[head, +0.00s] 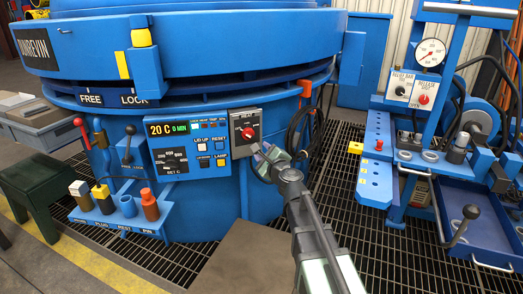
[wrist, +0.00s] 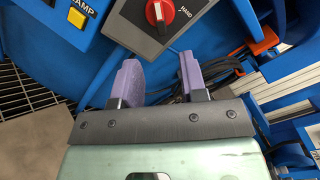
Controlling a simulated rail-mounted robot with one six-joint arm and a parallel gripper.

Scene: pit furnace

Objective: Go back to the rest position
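My gripper (head: 266,157) is in front of the blue furnace (head: 215,215), just below and right of a grey switch box (head: 246,128) with a red rotary knob (head: 248,133). In the wrist view my gripper (wrist: 161,68) has its two purple fingers apart with nothing between them. The knob (wrist: 159,12) shows just beyond the fingertips, apart from them. My arm reaches up from the bottom of the head view.
A control panel (head: 190,148) reads 20 C and 0 MIN. A tool shelf (head: 120,222) is on the furnace's lower left. A green stool (head: 45,190) stands at far left. A blue pump stand (head: 375,165) with a gauge (head: 430,52) stands right. Grating floor lies between.

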